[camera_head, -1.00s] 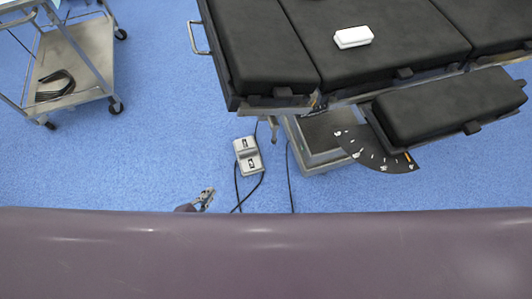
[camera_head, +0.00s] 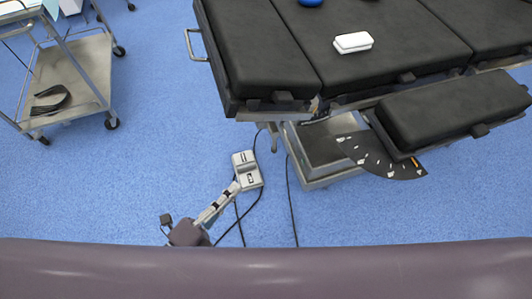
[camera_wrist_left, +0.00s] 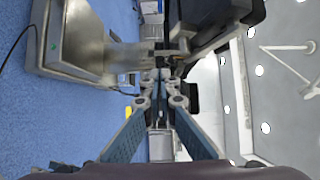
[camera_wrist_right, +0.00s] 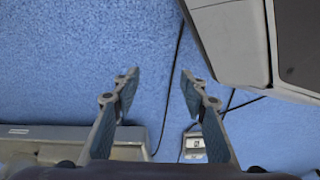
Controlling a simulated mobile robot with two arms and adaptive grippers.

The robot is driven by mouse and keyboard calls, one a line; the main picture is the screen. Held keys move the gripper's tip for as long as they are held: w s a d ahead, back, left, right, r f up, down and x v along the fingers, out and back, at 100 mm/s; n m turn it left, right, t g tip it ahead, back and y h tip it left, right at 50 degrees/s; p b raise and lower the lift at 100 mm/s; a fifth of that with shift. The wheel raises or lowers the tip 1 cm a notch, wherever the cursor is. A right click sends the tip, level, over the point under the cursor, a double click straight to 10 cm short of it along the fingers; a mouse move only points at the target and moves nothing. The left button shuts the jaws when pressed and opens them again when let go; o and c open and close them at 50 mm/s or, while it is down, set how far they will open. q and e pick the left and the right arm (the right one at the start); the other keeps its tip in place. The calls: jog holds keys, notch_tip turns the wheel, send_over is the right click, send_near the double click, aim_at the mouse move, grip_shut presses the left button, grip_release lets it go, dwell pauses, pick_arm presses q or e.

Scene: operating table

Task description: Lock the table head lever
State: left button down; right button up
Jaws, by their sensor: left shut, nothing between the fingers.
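The black padded operating table (camera_head: 262,60) fills the upper right of the head view. A small metal part (camera_head: 275,138) hangs under its near left corner; it may be the head lever, but I cannot tell its position. My left gripper (camera_head: 236,187) is shut and empty, in front of and below that corner in the picture, apart from the table. In the left wrist view its fingertips (camera_wrist_left: 160,78) meet in front of grey metal table parts. My right gripper (camera_wrist_right: 158,78) is open and empty over blue floor; it is not in the head view.
A grey foot pedal (camera_head: 246,170) with cables lies on the floor near the table base (camera_head: 325,145). A dark marked fan-shaped plate (camera_head: 380,158) sticks out under the side pad (camera_head: 450,108). A metal trolley (camera_head: 75,75) stands at left.

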aim_at(273, 147)
pick_arm(q)
jog(key=x, duration=1.2)
jog(key=shift+w+d+b, duration=0.2)
jog(key=shift+b, duration=0.1)
jog(key=shift+w+d, duration=0.4)
jog(key=shift+w, duration=0.05)
pick_arm(e)
jog(key=shift+w+r, duration=0.6)
jog(key=shift+r, duration=0.25)
pick_arm(q)
jog(key=shift+w+f, duration=0.1)
pick_arm(e)
jog(key=shift+w, duration=0.15)
